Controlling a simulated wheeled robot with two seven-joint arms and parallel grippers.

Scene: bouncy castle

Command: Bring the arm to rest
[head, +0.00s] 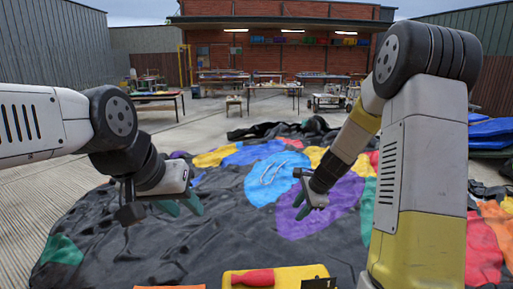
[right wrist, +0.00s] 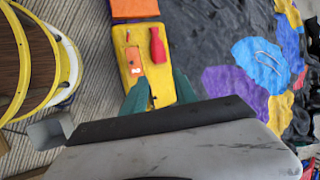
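My left gripper (head: 181,204) hangs at the left in the head view, above the dark fabric. Its two green fingers are apart with nothing between them. My right gripper (head: 301,204) points down near the middle of the head view, above the purple patch. In the right wrist view, the right gripper (right wrist: 160,92) shows two green fingers spread apart with nothing held. A yellow board (right wrist: 134,52) shows beyond and below those fingers. My right arm covers part of the fabric on the right.
A crumpled bouncy castle sheet (head: 130,255) spreads over the ground. The yellow board (head: 288,272) at the front bears a red-handled tool (head: 253,278). A thin silver item (head: 271,172) lies on a blue patch. Worktables (head: 160,97) stand far back; blue folded material (head: 490,132) lies right.

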